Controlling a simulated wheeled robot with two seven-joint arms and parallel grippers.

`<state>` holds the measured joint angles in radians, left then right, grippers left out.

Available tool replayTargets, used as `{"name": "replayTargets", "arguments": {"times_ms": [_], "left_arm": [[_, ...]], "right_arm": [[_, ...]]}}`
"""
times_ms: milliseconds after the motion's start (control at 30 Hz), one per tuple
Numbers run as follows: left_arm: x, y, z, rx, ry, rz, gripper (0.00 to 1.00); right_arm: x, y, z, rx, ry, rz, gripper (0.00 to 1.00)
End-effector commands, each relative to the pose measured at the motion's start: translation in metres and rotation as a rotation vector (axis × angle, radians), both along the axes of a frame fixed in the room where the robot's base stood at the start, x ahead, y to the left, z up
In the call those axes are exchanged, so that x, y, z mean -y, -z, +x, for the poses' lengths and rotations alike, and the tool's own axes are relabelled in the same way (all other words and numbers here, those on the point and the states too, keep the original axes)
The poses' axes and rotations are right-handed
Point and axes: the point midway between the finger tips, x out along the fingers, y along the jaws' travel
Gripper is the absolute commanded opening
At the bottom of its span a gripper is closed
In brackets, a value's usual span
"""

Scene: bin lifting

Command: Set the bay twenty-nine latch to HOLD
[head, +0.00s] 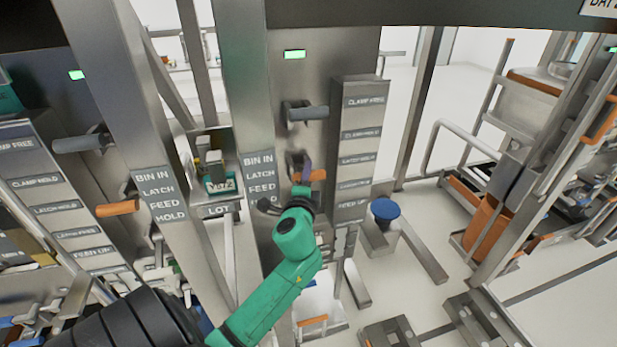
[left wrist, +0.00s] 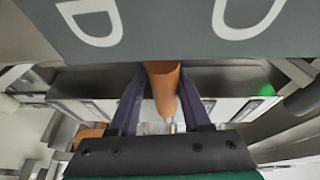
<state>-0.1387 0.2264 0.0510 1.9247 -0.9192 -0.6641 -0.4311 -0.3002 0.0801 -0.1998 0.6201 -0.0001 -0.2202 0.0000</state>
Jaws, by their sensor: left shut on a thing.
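An orange latch handle (head: 319,176) sticks out from the middle bay's steel panel, below a grey clamp handle (head: 307,113). My left gripper (head: 301,178) has its purple fingers around the orange handle; in the left wrist view the handle (left wrist: 164,90) lies between the fingers, and the gripper (left wrist: 163,112) is shut on it. The label column (head: 358,172) beside it reads CLAMP FREE, CLAMP HOLD, LATCH HOLD and, fainter, LATCH FREE and FEED UP. The handle's tip is between the two latch labels in the picture. No bay number is readable here. My right gripper is out of view.
A left bay has its own orange handle (head: 118,208) and grey handle (head: 82,142). A post with a BIN IN, LATCH, FEED, HOLD plate (head: 260,178) stands close left of my gripper. A blue knob (head: 385,209) stands right of the label column. Green lamps (head: 294,54) glow above.

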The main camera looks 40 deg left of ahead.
Motion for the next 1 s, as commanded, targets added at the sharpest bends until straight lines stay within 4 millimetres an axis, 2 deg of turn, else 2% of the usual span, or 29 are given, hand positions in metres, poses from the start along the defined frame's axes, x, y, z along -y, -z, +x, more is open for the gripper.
{"name": "replayTargets", "arguments": {"times_ms": [33,200,233,267,1000], "left_arm": [[-0.0025,-0.0117,0.0003,0.019,-0.002,0.018,0.00],[-0.0025,-0.0119,0.0003,0.019,-0.002,0.019,0.00],[-0.0026,-0.0119,0.0004,0.019,-0.002,0.019,0.55],[-0.0026,-0.0118,0.0004,0.019,-0.002,0.019,0.65],[-0.0003,-0.0037,-0.0006,0.006,-0.001,0.007,0.65]], "right_arm": [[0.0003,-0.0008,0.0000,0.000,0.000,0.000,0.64],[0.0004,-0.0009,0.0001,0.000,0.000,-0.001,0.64],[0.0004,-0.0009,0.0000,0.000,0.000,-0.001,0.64],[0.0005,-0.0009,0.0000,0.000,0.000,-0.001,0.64],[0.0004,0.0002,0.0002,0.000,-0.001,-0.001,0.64]]}}
